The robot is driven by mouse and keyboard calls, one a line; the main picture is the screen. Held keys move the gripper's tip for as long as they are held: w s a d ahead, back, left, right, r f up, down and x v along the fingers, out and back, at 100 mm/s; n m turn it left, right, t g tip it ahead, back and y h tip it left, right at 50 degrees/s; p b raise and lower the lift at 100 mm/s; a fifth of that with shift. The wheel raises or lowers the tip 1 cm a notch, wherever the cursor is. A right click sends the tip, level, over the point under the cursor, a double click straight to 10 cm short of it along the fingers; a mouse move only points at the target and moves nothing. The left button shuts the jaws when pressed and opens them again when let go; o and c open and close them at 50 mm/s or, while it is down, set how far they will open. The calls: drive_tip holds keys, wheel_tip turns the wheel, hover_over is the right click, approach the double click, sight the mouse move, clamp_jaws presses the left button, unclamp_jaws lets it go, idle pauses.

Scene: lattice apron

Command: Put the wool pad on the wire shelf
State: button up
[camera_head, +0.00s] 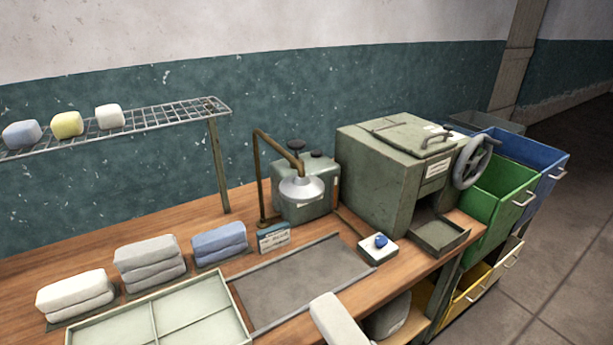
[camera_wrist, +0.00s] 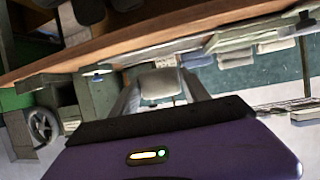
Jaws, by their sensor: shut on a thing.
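My gripper (camera_wrist: 162,92) is shut on a pale grey, soft-edged block (camera_wrist: 160,82) that looks like the wool pad. It sits between the two fingers in the wrist view, apart from the table. The wire shelf (camera_head: 165,115) runs along the wall at the upper left in the head view. A blue, a yellow and a white block stand in a row on it, with bare wire at its right end. Part of the shelf shows at the right of the wrist view (camera_wrist: 285,108). The gripper and held block cannot be made out in the head view.
The wooden bench (camera_head: 235,205) carries stacks of white, grey (camera_head: 150,262) and blue pads, a divided tray (camera_head: 165,315), a dark mat (camera_head: 305,280), a lamp-like fixture (camera_head: 300,187) and a green machine (camera_head: 385,170). The shelf's post (camera_head: 219,165) stands at its right end. Coloured bins stand right.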

drive_tip(key=d+f+m+h, duration=0.1)
drive_tip(key=d+f+h, duration=0.1)
drive_tip(key=f, duration=0.3)
drive_tip(key=d+f+m+h, duration=0.2)
drive_tip(key=d+f, duration=0.3)
drive_tip(key=s+d+f+m+t+h, duration=0.1)
drive_tip(key=d+f+m, duration=0.1)
drive_tip(key=f, duration=0.3)
drive_tip(key=shift+d+f+h, duration=0.15)
drive_tip(key=shift+d+h, duration=0.25)
drive_tip(key=shift+d, duration=0.4)
drive_tip(key=shift+w+a+r, duration=0.1)
drive_tip(key=shift+r, duration=0.1)
drive_tip(key=shift+a+r, duration=0.1)
drive_tip(key=shift+a, duration=0.05)
